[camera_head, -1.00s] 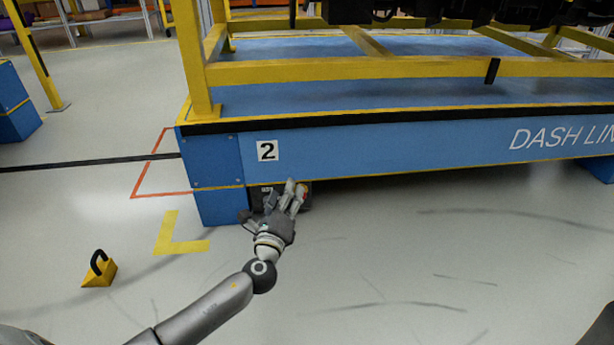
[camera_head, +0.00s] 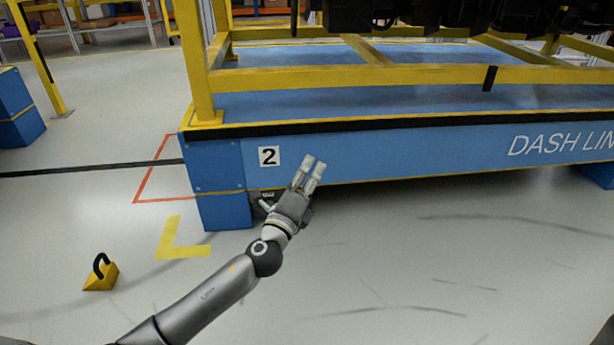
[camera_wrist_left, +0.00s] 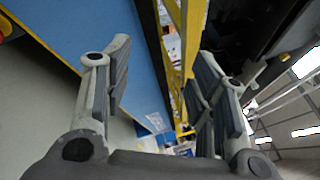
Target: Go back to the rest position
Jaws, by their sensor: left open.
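My left gripper (camera_head: 311,173) reaches in from the lower left in the head view. It is in front of the blue side of the dash line platform (camera_head: 420,147), just right of the label "2" (camera_head: 268,156). In the left wrist view its two fingers (camera_wrist_left: 160,95) stand wide apart with nothing between them. A dark box-like thing beside the platform's corner leg is partly hidden behind the gripper, and I cannot tell what it is. My right gripper is not in view.
A yellow block with a black handle (camera_head: 101,273) sits on the floor at the left. A yellow frame (camera_head: 350,75) stands on the platform. A yellow corner mark (camera_head: 178,245) is on the floor.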

